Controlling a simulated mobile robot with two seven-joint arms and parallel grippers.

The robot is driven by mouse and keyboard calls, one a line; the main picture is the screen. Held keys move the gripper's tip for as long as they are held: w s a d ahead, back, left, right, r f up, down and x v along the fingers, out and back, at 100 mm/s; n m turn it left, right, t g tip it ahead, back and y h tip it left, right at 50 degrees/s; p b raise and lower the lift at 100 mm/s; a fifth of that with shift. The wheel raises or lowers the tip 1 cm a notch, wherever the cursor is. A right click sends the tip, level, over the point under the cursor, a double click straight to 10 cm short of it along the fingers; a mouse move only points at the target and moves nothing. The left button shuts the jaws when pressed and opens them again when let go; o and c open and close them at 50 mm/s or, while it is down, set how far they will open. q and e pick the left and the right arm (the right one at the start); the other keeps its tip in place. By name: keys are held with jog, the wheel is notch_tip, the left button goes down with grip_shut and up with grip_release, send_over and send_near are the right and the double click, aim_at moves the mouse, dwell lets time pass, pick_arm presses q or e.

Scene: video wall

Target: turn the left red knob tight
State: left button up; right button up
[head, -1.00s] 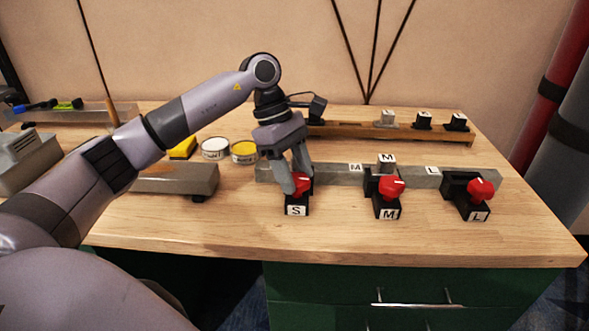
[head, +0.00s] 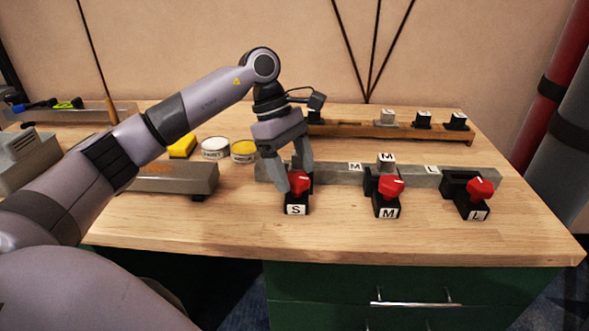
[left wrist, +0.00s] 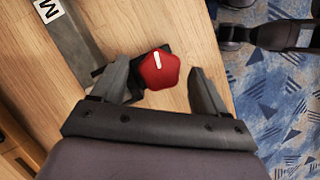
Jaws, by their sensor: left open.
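The left red knob (head: 299,182) sits on the black clamp block marked S (head: 296,209) near the table's front. In the left wrist view the red knob (left wrist: 159,70) shows a white line on its top and lies between the fingers, with a gap on each side. My left gripper (head: 294,180) points down over it, open, its fingers on either side of the knob. It also shows in the left wrist view (left wrist: 160,92). My right gripper is in neither view.
Two more red knobs stand to the right, on blocks marked M (head: 388,211) and L (head: 478,215). A grey bar (head: 340,174) runs behind the blocks. A wooden rack (head: 370,131), a white tin (head: 214,150) and a yellow tin (head: 244,152) stand further back.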

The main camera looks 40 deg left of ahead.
pick_arm(q)
jog(key=v, duration=0.6)
jog(key=shift+r, duration=0.3)
jog(key=shift+a, duration=0.15)
